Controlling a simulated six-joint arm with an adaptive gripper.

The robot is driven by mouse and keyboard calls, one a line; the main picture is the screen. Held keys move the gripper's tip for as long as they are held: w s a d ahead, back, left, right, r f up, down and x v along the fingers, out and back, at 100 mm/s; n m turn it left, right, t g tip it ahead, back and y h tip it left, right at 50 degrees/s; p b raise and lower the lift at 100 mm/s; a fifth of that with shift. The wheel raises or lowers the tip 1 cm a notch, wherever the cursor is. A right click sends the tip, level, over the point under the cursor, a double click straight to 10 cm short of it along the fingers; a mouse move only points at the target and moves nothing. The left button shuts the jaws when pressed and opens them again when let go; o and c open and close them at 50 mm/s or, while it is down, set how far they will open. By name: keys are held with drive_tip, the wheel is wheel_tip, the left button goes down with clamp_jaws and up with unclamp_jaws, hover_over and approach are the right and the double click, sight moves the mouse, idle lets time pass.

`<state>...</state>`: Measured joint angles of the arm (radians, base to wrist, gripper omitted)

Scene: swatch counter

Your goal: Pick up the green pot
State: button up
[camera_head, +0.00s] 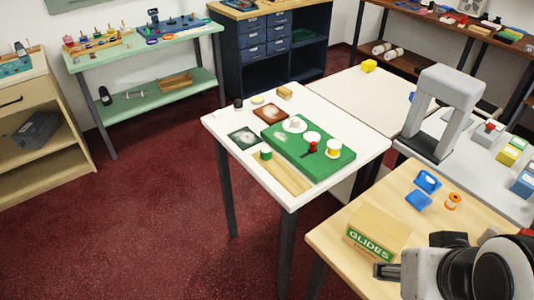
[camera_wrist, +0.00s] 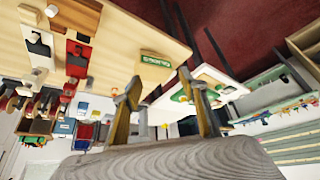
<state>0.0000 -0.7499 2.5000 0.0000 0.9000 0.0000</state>
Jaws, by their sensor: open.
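The green pot (camera_head: 266,154) is a small short cylinder with a pale top. It stands on a light wooden strip (camera_head: 290,178) at the front left of the white table, beside a green board (camera_head: 310,165). My gripper (camera_head: 383,271) is at the lower right in the head view, well apart from the pot, near the wooden table's front. In the wrist view my gripper's two fingers (camera_wrist: 168,105) are spread with nothing held between them. The pot cannot be made out in the wrist view.
On the green board stand a red item (camera_head: 312,147) and a white-and-yellow pot (camera_head: 333,148). A dark green swatch (camera_head: 243,138) and a brown one (camera_head: 270,112) lie behind. A GLIDES box (camera_head: 377,232) sits near my gripper. A grey arch (camera_head: 438,112) stands at the right.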

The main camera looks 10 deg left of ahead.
idle(0.3)
drive_tip(key=shift+c, duration=1)
